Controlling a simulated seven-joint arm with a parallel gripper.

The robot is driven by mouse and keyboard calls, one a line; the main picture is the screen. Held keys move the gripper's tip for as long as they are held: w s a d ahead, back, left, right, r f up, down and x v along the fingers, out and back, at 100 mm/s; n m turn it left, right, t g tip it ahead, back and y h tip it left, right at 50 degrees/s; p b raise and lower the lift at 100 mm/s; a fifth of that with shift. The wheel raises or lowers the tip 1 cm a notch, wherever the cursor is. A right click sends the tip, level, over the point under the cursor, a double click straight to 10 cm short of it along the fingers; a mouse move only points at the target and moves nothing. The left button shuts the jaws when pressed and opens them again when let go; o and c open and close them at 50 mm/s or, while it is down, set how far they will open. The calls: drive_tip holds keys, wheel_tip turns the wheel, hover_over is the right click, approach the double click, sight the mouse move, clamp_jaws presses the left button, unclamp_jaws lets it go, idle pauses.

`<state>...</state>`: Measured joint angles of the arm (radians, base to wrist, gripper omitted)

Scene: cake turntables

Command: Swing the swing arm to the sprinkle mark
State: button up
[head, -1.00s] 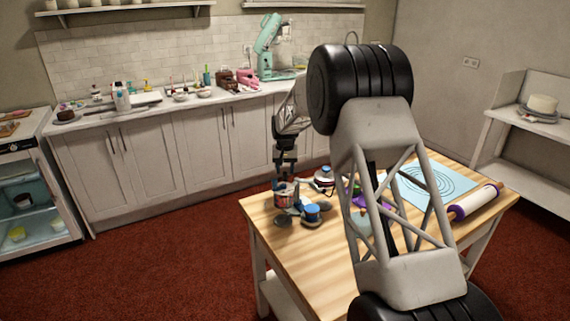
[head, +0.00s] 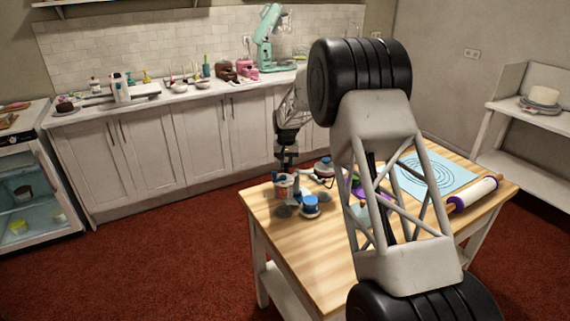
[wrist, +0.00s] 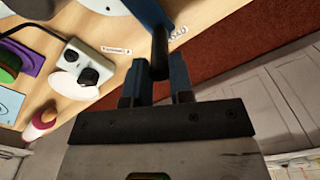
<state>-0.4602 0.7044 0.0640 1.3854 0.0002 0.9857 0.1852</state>
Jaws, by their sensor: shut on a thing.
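My gripper (wrist: 157,88) is at the near-left end of the wooden table in the wrist view. Its two dark blue fingers are on either side of a dark upright handle (wrist: 159,62), shut on it. The handle is at the end of a blue bar (wrist: 150,12), which looks like the swing arm and runs out of the top of the wrist view. In the head view my gripper (head: 286,162) points down over a small reddish-white item (head: 282,186), beside a blue-topped round piece (head: 310,203). I cannot make out which printed mark the swing arm points to.
A white box with black knobs (wrist: 83,64) and a cable sits on the table, near a small printed label (wrist: 115,51). A purple-ended rolling pin (head: 474,193) and a light blue mat (head: 432,176) lie at the right. The table's front is clear.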

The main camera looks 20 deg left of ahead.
drive_tip(key=shift+w+d+f, duration=0.15)
drive_tip(key=shift+w+d, duration=0.5)
drive_tip(key=shift+d, duration=0.35)
drive_tip(key=shift+d, duration=0.1)
drive_tip(key=shift+w+d, duration=0.2)
drive_tip(key=shift+d, duration=0.45)
drive_tip(key=shift+w+d, duration=0.2)
drive_tip(key=shift+d, duration=0.45)
